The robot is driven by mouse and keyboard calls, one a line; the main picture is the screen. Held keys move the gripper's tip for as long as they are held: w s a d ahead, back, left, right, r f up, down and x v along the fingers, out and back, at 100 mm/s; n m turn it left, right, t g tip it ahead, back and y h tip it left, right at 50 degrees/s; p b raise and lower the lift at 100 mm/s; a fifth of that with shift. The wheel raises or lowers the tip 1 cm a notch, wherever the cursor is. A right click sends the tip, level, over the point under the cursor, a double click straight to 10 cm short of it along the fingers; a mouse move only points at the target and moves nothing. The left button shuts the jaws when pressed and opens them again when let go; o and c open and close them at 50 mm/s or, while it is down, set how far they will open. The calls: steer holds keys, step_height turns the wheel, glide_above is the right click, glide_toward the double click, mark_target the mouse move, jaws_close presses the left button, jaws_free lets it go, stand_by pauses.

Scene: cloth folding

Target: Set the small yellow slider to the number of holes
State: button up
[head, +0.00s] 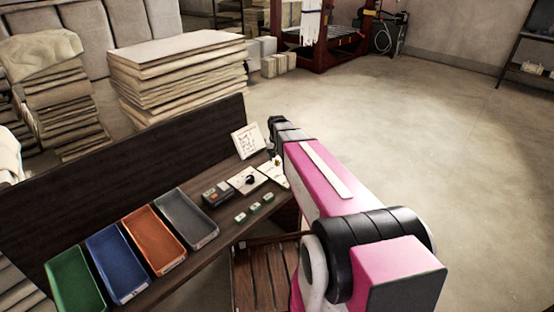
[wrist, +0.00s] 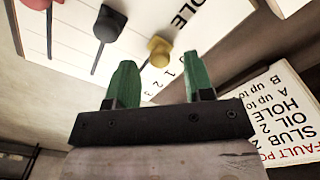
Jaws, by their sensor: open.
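In the wrist view, the small yellow slider knob (wrist: 159,50) stands on a white panel (wrist: 150,18), beside the printed word HOLE. Its slot runs toward the panel's edge, where the digits 1, 2 and 3 (wrist: 170,78) are printed. My gripper (wrist: 163,72) is open, with its two green fingers on either side of the knob in the picture. I cannot tell whether the fingers reach down around the knob or touch it. In the head view, my arm hides the fingertips and part of the panel (head: 272,170).
A black knob (wrist: 109,22) and a red knob (wrist: 38,4) sit on neighbouring slots. A printed fault sign (wrist: 275,115) stands close at right; it is the white card (head: 247,140) on the bench. Several trays (head: 152,238), a dark device (head: 217,193) and small green-white blocks (head: 254,208) lie leftward.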

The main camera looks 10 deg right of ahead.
steer(key=shift+f, duration=0.6)
jaws_close()
steer(key=shift+w+d, duration=0.45)
steer(key=shift+d, duration=0.2)
steer(key=shift+w+d, duration=0.45)
steer(key=shift+d, duration=0.15)
jaws_free()
step_height(320, 180, up, 11)
steer(key=shift+s+f, duration=0.1)
